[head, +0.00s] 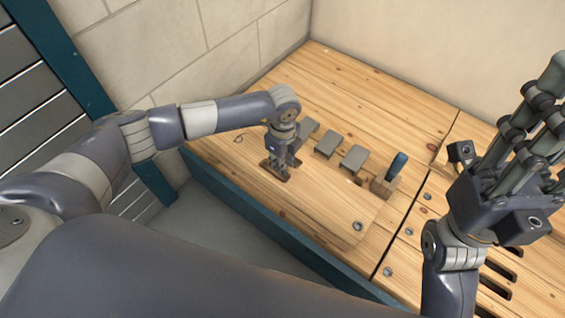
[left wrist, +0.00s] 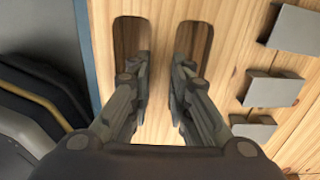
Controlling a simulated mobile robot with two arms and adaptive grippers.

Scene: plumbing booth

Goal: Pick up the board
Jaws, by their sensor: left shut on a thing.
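The board (head: 315,205) is a light wooden panel with rounded corners, lying along the front of the wooden bench. In the left wrist view it (left wrist: 158,70) has two long rounded slots with a strip of wood between them. My left gripper (head: 277,170) points down at the slots, near the board's left end. In the left wrist view its fingers (left wrist: 158,80) reach to the two slots and are shut on the strip. The board looks flat; I see no clear gap under it. My right gripper (head: 520,110) is raised at the right, clear of the board; its fingertips are not clear.
Several grey metal brackets (head: 354,157) stand behind the board. A blue-handled tool (head: 396,166) stands beside them at a small wooden block (head: 382,187). The bench has a blue front edge (head: 270,235). Pale block walls (head: 220,50) close off the back.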

